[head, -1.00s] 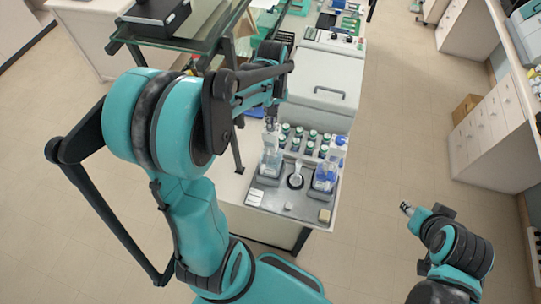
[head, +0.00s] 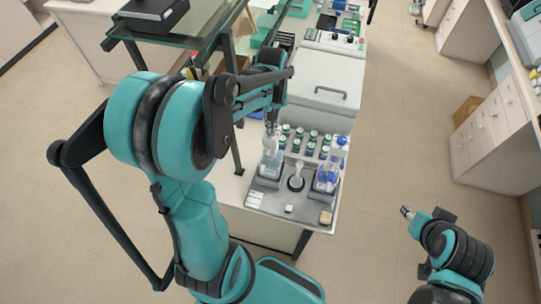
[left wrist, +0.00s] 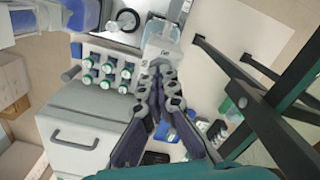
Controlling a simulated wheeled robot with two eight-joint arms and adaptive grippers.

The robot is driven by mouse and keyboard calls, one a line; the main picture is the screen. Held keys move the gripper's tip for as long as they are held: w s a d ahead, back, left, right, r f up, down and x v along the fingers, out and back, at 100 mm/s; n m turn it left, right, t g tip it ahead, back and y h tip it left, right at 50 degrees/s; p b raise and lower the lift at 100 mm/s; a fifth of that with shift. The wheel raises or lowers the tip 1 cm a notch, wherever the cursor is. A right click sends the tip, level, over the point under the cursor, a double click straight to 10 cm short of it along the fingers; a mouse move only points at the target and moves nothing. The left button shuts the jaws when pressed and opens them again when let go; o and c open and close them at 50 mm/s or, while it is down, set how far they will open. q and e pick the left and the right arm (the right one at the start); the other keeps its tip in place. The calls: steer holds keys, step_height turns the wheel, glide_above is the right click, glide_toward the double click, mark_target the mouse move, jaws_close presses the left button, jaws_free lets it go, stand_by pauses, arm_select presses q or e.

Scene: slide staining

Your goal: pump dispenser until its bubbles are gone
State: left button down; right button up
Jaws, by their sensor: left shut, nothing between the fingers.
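A clear dispenser bottle (head: 269,162) with a pale pump head stands upright at the left of a grey tray (head: 268,200). It also shows at the top of the left wrist view (left wrist: 162,34). My left gripper (head: 271,128) is shut and empty, pointing down right at the pump head. In the left wrist view its fingertips (left wrist: 160,70) overlap the pump head; I cannot tell whether they touch it. Bubbles are too small to make out. A second dispenser with blue liquid (head: 326,178) stands at the tray's right. My right gripper (head: 407,212) hangs away from the bench at the right.
A small clear flask (head: 297,174) stands on a dark round spot between the dispensers. Several green-capped bottles (head: 313,135) stand in rows behind. A white box with a handle (head: 318,85) is further back. A glass shelf (head: 190,48) is near my left arm.

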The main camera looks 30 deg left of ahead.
arm_select(q)
steer(key=shift+f, duration=0.1)
stand_by(0.8)
steer(key=shift+r+p, duration=1.9)
steer(key=shift+r, duration=1.2)
step_height(320, 180, up, 5)
steer(key=p, duration=0.3)
